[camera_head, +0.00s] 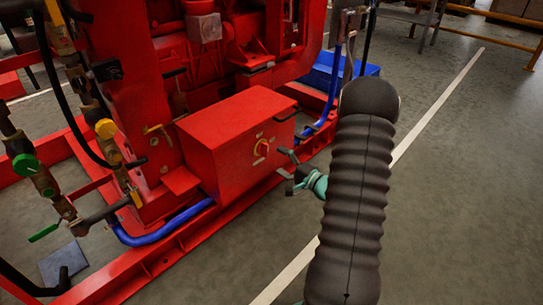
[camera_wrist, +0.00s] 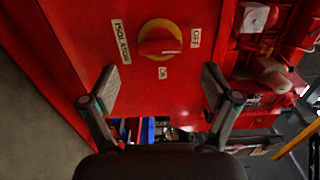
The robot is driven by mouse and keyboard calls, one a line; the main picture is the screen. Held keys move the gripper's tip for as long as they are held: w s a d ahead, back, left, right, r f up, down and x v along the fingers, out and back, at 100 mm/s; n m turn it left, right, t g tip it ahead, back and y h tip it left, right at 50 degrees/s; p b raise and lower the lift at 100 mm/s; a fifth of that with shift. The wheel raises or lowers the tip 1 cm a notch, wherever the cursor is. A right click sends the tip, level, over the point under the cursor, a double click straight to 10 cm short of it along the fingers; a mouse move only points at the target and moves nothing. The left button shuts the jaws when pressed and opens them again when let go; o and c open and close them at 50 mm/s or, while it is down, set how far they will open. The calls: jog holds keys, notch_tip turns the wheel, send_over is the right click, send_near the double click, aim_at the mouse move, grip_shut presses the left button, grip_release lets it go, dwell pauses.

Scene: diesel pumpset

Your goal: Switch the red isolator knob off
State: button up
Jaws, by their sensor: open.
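The red isolator knob (camera_head: 261,148) sits on a yellow round plate on the face of a red box (camera_head: 228,128). In the wrist view the knob (camera_wrist: 160,46) is above the middle, with its red handle lying roughly left to right. An OFF label (camera_wrist: 195,38) is to its right, an ON label (camera_wrist: 162,72) below it and an ISOLATOR label (camera_wrist: 121,41) to its left. I cannot tell which end of the handle is the pointer. My gripper (camera_wrist: 158,88) is open and empty, facing the panel, apart from the knob. In the head view my gripper (camera_head: 291,171) is right of and below the knob.
Red frame rails (camera_head: 150,272) run below. A blue hose (camera_head: 325,110) and a blue bin (camera_head: 340,75) lie behind. The grey floor (camera_head: 450,200) at right is clear.

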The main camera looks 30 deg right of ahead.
jog(key=v, duration=0.5)
